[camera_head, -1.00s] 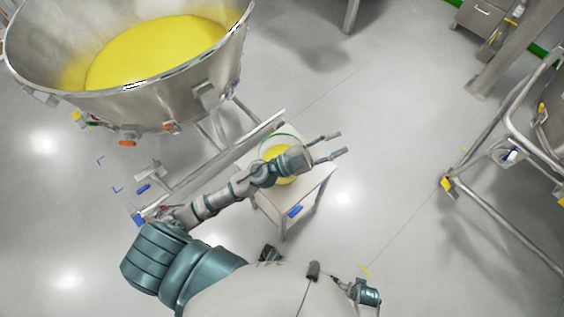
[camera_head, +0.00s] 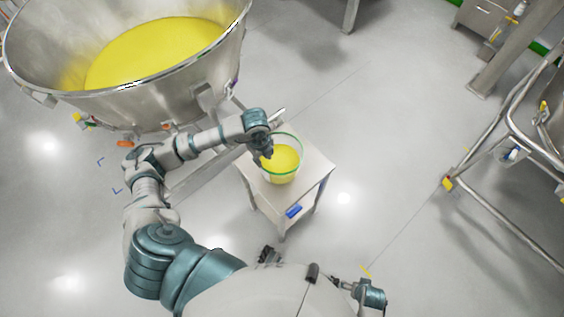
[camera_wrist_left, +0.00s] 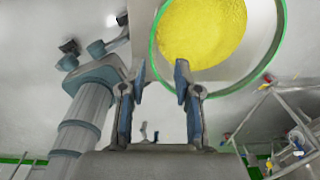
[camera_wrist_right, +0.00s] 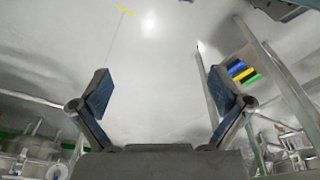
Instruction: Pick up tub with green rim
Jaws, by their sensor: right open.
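A clear tub with a green rim (camera_head: 281,177) holds yellow powder and stands on a small white-topped table (camera_head: 316,166). The tub fills the upper part of the left wrist view (camera_wrist_left: 205,72). My left gripper (camera_head: 266,158) is at the tub's left edge in the head view. In the left wrist view its two fingers (camera_wrist_left: 160,78) are apart with nothing held between them, and the tub's rim lies just beyond the fingertips. I cannot tell whether a finger touches the rim. My right gripper (camera_wrist_right: 160,90) is open and empty over bare floor.
A large steel vessel (camera_head: 140,112) of yellow powder stands at the upper left, close to my left arm. A steel frame (camera_head: 490,215) with rails is at the right. The floor between the table and that frame is clear.

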